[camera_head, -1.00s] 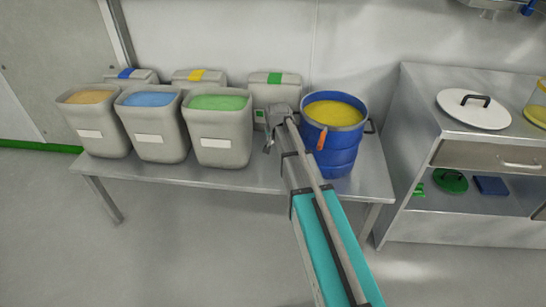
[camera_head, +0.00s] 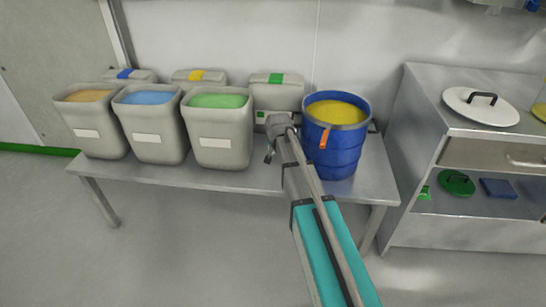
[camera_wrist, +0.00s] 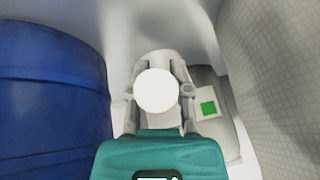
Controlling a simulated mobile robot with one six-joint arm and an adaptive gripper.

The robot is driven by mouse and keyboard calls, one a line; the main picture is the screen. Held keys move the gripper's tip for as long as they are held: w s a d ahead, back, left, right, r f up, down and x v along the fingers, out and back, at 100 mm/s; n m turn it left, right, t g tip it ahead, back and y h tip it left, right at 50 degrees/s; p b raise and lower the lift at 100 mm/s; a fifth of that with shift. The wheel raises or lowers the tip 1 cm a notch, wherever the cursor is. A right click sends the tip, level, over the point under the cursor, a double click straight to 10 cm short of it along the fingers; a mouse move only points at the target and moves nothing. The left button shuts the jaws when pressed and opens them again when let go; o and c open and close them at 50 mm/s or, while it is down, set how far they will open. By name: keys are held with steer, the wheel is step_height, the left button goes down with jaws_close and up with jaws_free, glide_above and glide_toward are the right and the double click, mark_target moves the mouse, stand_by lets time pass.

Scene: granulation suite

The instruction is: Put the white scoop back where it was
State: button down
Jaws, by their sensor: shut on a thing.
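In the wrist view, a white round piece (camera_wrist: 156,91) sits between the two fingers of my gripper (camera_wrist: 160,95), which are shut on it. It looks like the white scoop seen end-on; the rest of its shape is hidden. In the head view my gripper (camera_head: 272,145) is over the steel bench, between the bin of green powder (camera_head: 222,140) and the blue drum (camera_head: 337,148). The scoop cannot be made out there. The wrist view shows the blue drum (camera_wrist: 50,95) close on the left.
Bins of blue (camera_head: 152,130) and orange (camera_head: 92,125) powder stand left on the bench (camera_head: 260,180). Lidded grey containers stand behind; the green-marked one (camera_head: 277,95) is behind my gripper. A steel cabinet (camera_head: 480,150) with a white lid (camera_head: 480,108) stands right.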

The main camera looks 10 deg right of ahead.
steer(key=shift+f, duration=0.15)
step_height(320, 180, down, 4)
steer(key=b, duration=0.3)
steer(key=shift+r+b, duration=0.25)
steer(key=shift+b, duration=0.15)
steer(key=c, duration=0.6)
jaws_free()
steer(key=shift+o, duration=0.2)
steer(key=shift+r, duration=0.1)
steer(key=p+v, duration=1.1)
steer(key=v, duration=0.1)
stand_by(0.4)
steer(key=s+f+n+g, duration=0.2)
steer(key=s+n+g, duration=0.3)
steer(key=s, duration=1.8)
steer(key=shift+s+a, duration=0.2)
